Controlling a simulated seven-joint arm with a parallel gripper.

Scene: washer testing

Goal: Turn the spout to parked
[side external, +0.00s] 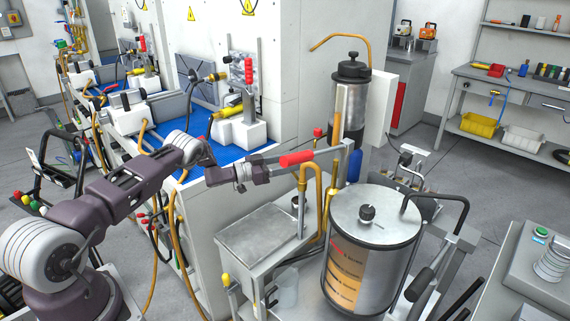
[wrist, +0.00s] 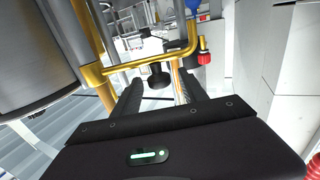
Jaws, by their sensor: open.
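The spout appears to be the bent brass pipe (side external: 312,172) beside the steel drum (side external: 375,222); it stands upright with its top curved over. In the wrist view a brass pipe (wrist: 150,61) runs across just beyond my fingers and bends upward at its right end. I cannot tell whether both views show the same pipe. Contact with the pipe is not visible.
A grey metal bench top (side external: 260,232) lies below my gripper. A steel canister (side external: 350,95) with a brass arm stands behind. In the wrist view a black knob (wrist: 158,76) and red knob (wrist: 204,58) are close to the fingers, and a large cylinder (wrist: 35,50) fills the left.

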